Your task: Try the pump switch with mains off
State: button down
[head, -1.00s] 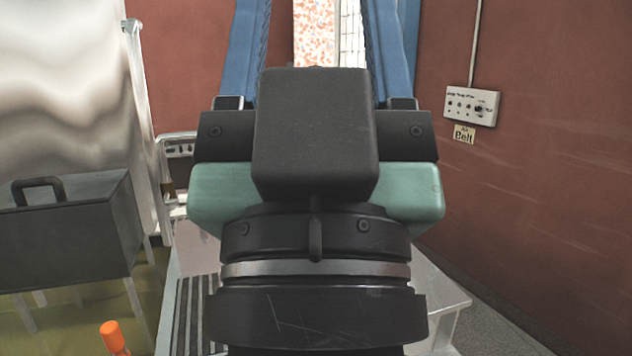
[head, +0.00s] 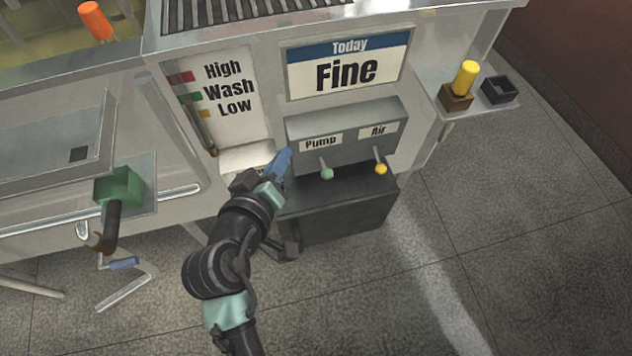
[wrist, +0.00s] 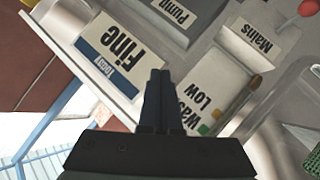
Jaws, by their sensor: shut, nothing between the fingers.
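The pump switch (head: 327,173) is a lever with a green knob under the "Pump" label, on a grey box low on the machine's front. Its lever points outward and down. My gripper (head: 285,155) is just left of it, blue fingers together and empty, with a gap to the knob. In the wrist view the shut fingers (wrist: 159,76) point at the panel, and the "Pump" label (wrist: 180,14) shows at the top. A red knob (wrist: 311,8) beside the "Mains" label (wrist: 250,38) is partly cut off; its position cannot be told. My arm may hide it in the head view.
The air lever with a yellow knob (head: 380,168) is close on the right of the pump lever. A "Today Fine" sign (head: 347,66) and a High/Wash/Low gauge (head: 225,90) are above. A green block with a handle (head: 120,186) juts out at left. Floor at right is clear.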

jog(key=s+f+n+g+b, duration=0.1)
jog(key=s+f, duration=0.2)
jog(key=f, duration=0.5)
jog(key=shift+s+d+h, duration=0.25)
jog(key=shift+s+h, duration=0.15)
jog(key=b, duration=0.2)
send_near(325, 169)
jog(key=w+a, duration=0.2)
jog(key=w, duration=0.3)
jog(key=shift+w+d+f+b, duration=0.15)
jog(key=shift+d+f, duration=0.5)
jog(key=shift+f, duration=0.05)
jog(key=shift+w+d+f+b, duration=0.1)
jog(key=shift+d+f+b, duration=0.05)
jog(key=shift+d+f, duration=0.55)
jog(key=shift+f, duration=0.1)
jog(key=shift+s+f+b, duration=0.1)
jog(key=shift+f+b, duration=0.05)
jog(key=shift+b, duration=0.7)
